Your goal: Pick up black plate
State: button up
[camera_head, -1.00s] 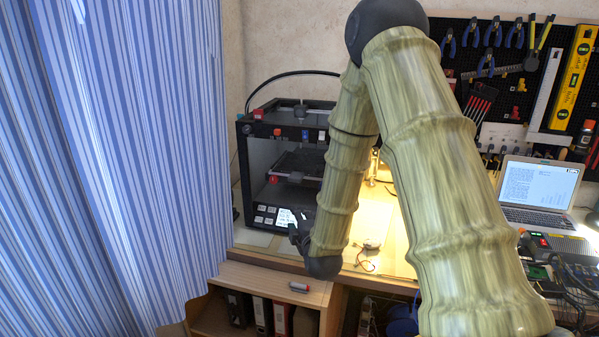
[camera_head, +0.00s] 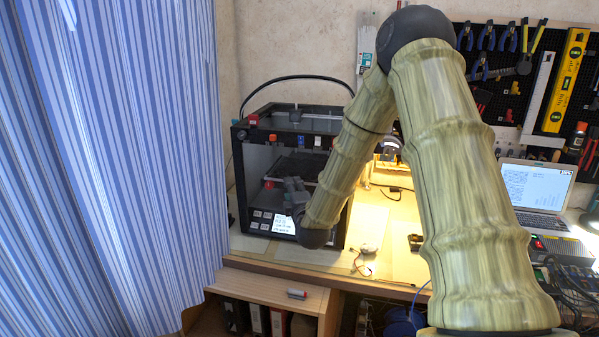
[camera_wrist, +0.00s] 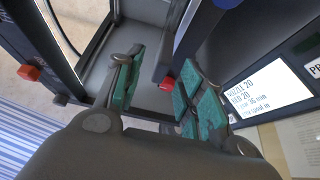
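The black plate (camera_head: 300,164) appears to be the flat dark bed inside the open-fronted 3D printer (camera_head: 241,170), partly hidden by my arm and gripper. My gripper (camera_head: 287,184) is at the printer's front, near the plate's front edge. In the wrist view my gripper (camera_wrist: 163,88) shows two teal-padded fingers spread apart. A dark edge with a red knob (camera_wrist: 166,84) lies beyond and between them, seemingly the bed's front. Nothing is held. Whether the fingers touch the plate cannot be told.
The printer's frame and lit screen (camera_wrist: 265,90) are close around my gripper. A striped curtain (camera_head: 110,170) hangs at left. A marker (camera_head: 297,293) lies on the low shelf (camera_head: 265,287). A laptop (camera_head: 535,190) and tools stand at right.

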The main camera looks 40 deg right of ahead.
jog(key=shift+p+x, duration=0.4)
jog(key=shift+x, duration=1.7)
jog(key=shift+f, duration=0.1)
jog(key=shift+c, duration=0.3)
grip_shut()
